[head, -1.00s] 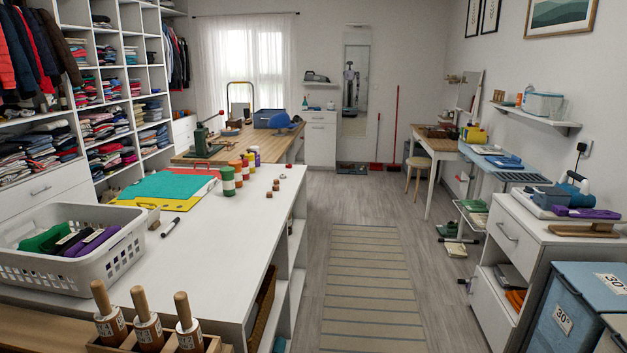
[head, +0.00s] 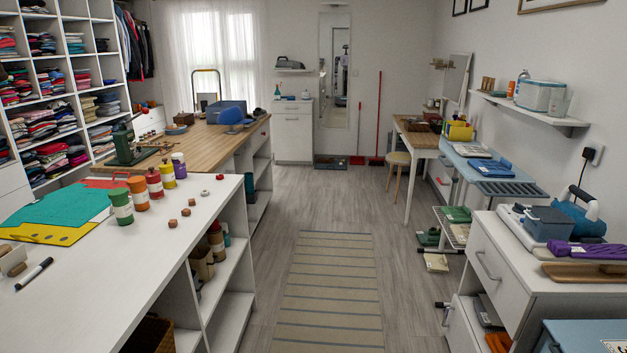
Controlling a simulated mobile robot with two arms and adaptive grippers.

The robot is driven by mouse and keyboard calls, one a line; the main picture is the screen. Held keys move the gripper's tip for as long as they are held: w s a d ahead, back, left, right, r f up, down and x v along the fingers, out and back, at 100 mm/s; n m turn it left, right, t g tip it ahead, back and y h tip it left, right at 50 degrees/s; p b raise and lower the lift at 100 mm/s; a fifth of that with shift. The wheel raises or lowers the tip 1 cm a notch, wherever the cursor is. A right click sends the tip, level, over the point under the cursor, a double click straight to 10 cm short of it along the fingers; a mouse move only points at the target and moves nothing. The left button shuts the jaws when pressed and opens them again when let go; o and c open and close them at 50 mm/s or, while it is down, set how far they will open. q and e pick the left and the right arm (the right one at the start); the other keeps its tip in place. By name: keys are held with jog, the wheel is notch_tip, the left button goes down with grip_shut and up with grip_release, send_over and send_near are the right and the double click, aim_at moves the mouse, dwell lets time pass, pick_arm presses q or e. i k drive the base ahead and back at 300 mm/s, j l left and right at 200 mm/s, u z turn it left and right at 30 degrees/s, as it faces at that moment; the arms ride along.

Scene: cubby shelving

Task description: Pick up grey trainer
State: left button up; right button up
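I cannot make out a grey trainer for certain. A small grey object (head: 289,63) sits on a little wall shelf at the back, left of the mirror; it is too small to tell what it is. A low rack (head: 452,222) at right holds green items, and a green pair (head: 429,237) is by its foot. Neither of my grippers is in view.
A white counter (head: 150,245) with open shelves fills the left, with a wooden-topped bench (head: 205,135) beyond. A striped rug (head: 328,290) lies on the clear aisle floor. A white drawer cabinet (head: 505,262) stands at right; a stool (head: 397,160) stands farther back.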

aim_at(248, 116)
jog(key=i+z, duration=0.1)
jog(key=i, duration=1.9)
jog(key=i+u, duration=0.15)
jog(key=i, duration=0.35)
jog(key=i+l+u, duration=0.1)
jog(key=i, duration=0.4)
jog(key=i+l+u, duration=0.15)
jog(key=i, duration=0.3)
jog(key=i+l+u, duration=0.15)
jog(key=i, duration=0.35)
